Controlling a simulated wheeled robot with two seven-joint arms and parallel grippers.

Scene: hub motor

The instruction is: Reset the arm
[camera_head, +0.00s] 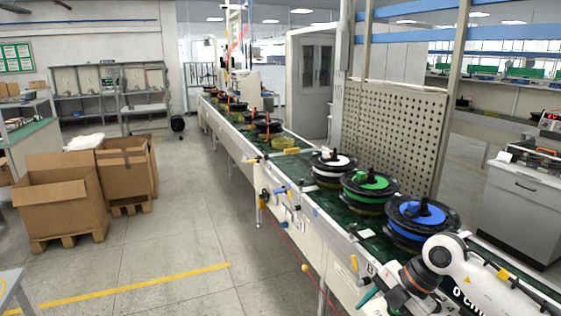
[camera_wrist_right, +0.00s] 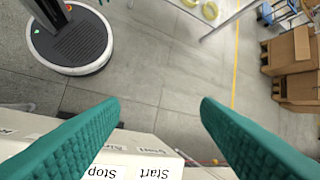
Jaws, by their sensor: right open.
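My right arm comes in at the lower right of the head view, over the near edge of the conveyor. Its gripper (camera_head: 376,298) is partly cut off by the bottom edge, with a teal finger showing. In the right wrist view the two teal fingers of the right gripper (camera_wrist_right: 160,106) stand wide apart with nothing between them. Below them are the conveyor's side panel and its Start label (camera_wrist_right: 151,173) and Stop label (camera_wrist_right: 103,172). My left arm and gripper are not in view.
Hub motors with white (camera_head: 333,160), green (camera_head: 369,182) and blue (camera_head: 421,212) tops sit on the green conveyor (camera_head: 311,209), close to my right arm. Cardboard boxes (camera_head: 62,205) stand on pallets at the left. The grey floor (camera_head: 190,240) between is clear.

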